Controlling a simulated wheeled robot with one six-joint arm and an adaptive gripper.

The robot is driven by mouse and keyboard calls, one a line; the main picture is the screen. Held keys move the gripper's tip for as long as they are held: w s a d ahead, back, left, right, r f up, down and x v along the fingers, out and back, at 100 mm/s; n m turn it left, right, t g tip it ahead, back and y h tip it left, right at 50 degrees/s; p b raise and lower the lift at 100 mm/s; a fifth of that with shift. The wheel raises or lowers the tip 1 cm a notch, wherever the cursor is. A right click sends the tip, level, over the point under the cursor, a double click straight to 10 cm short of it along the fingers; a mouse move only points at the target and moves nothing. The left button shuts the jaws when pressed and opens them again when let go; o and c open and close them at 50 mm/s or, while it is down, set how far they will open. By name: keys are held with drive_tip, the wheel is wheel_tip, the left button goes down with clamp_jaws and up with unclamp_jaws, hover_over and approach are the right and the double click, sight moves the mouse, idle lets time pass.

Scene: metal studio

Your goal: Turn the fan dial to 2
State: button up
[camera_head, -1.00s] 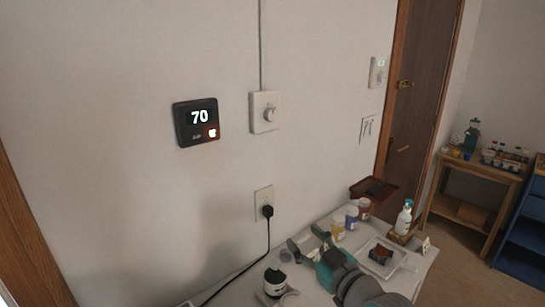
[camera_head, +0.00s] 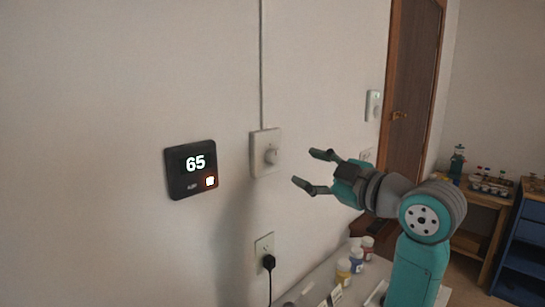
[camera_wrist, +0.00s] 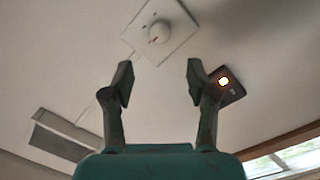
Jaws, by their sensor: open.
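The fan dial (camera_head: 271,156) is a round white knob on a square white wall plate (camera_head: 257,141). A cord cover runs up the wall above it. In the wrist view the dial (camera_wrist: 158,32) shows a red pointer mark and small dark marks around it; I cannot read the numbers. My gripper (camera_head: 312,170) is open and empty, to the right of the dial at about its height, fingers toward the wall. In the wrist view the dial lies ahead of and between the fingertips (camera_wrist: 160,74), apart from them.
A black thermostat (camera_head: 190,170) reading 65 hangs left of the dial. A wall outlet with a black plug (camera_head: 268,262) is below. A light switch (camera_head: 374,105) is near the door. Several small jars (camera_head: 356,260) stand on the table below.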

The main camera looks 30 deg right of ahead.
sight(276, 156)
drive_tip(key=w, duration=0.6)
drive_tip(key=w+a, duration=0.1)
drive_tip(key=w, duration=0.3)
clamp_jaws()
drive_tip(key=shift+m, duration=0.3)
drive_tip(key=m, duration=0.5)
drive_tip(key=shift+g, duration=0.4)
drive_tip(key=m, duration=0.5)
drive_tip(key=shift+d+r+m+y, duration=0.1)
drive_tip(key=shift+d+m+y, duration=0.05)
drive_tip(key=shift+m+y, duration=0.15)
